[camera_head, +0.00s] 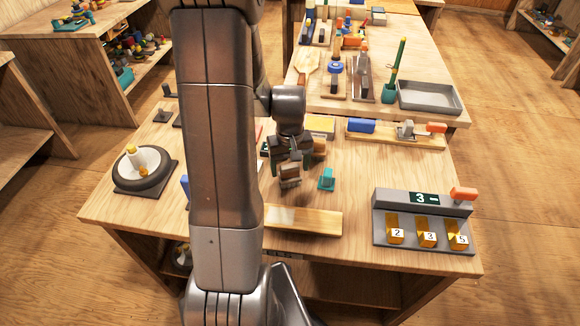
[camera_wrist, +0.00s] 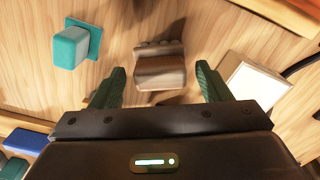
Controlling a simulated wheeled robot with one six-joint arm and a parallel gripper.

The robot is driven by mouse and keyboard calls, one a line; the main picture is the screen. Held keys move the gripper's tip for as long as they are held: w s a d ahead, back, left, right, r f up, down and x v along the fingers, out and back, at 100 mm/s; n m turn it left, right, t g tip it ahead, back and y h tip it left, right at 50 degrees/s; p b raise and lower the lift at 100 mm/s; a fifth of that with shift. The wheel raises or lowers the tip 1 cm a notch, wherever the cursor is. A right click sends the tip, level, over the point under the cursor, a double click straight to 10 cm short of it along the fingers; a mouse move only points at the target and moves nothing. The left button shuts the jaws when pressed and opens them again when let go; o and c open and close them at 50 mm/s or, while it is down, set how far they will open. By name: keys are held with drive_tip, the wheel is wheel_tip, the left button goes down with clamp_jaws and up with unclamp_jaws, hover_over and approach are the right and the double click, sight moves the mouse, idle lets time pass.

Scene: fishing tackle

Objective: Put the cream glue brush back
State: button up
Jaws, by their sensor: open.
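I cannot pick out the cream glue brush for certain. A cream-topped block (camera_wrist: 252,82) lies to the right in the wrist view; my arm seems to hide it in the head view. A cream upright piece (camera_head: 143,160) stands on a round dark base (camera_head: 145,178) at the bench's left. My gripper (camera_head: 296,158) hangs low over the middle of the bench. In the wrist view its green-tipped fingers (camera_wrist: 160,85) are apart. A small brown stepped block (camera_wrist: 160,70) shows between them, touching neither finger. It also shows below the gripper in the head view (camera_head: 290,176).
A teal block (camera_head: 327,180) stands just right of the gripper. A wooden board (camera_head: 303,220) lies at the front edge. A grey box with numbered slots (camera_head: 423,222) stands front right. A long board with a blue block (camera_head: 362,125) lies behind. A grey tray (camera_head: 430,97) is farther back.

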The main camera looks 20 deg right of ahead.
sight(290, 167)
wheel_tip(290, 167, up, 11)
drive_tip(key=shift+r, duration=0.15)
